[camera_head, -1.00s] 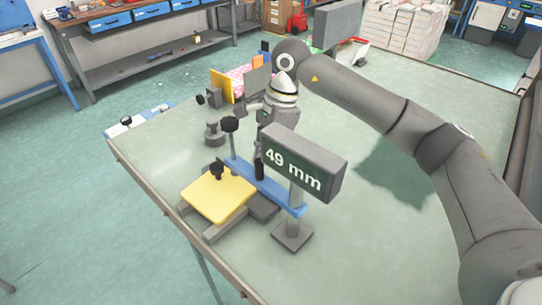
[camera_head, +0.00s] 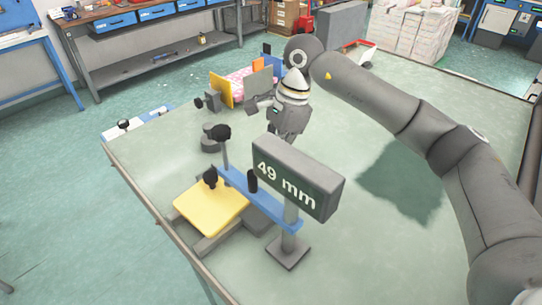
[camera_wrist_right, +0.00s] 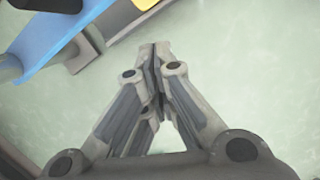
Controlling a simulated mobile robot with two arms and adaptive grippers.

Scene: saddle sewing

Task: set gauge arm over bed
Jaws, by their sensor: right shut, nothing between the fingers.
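The gauge has a blue arm (camera_head: 262,199) on a grey post with a square foot (camera_head: 288,252). A dark display (camera_head: 298,178) reading 49 mm sits above the arm. The yellow bed (camera_head: 208,207) lies left of the post. In the head view the blue arm runs along the bed's far right side, with a black handle (camera_head: 252,181) standing on it. My right gripper (camera_wrist_right: 157,52) is shut and empty, its tips over bare table. The blue arm (camera_wrist_right: 75,38) shows at upper left there, apart from the fingers. My left gripper is out of view.
A black-knobbed rod (camera_head: 222,134) rises at the arm's far end. A second black knob (camera_head: 211,177) stands by the bed. A grey round piece (camera_head: 213,140) and a yellow panel (camera_head: 221,90) stand farther back. The table's right part is clear.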

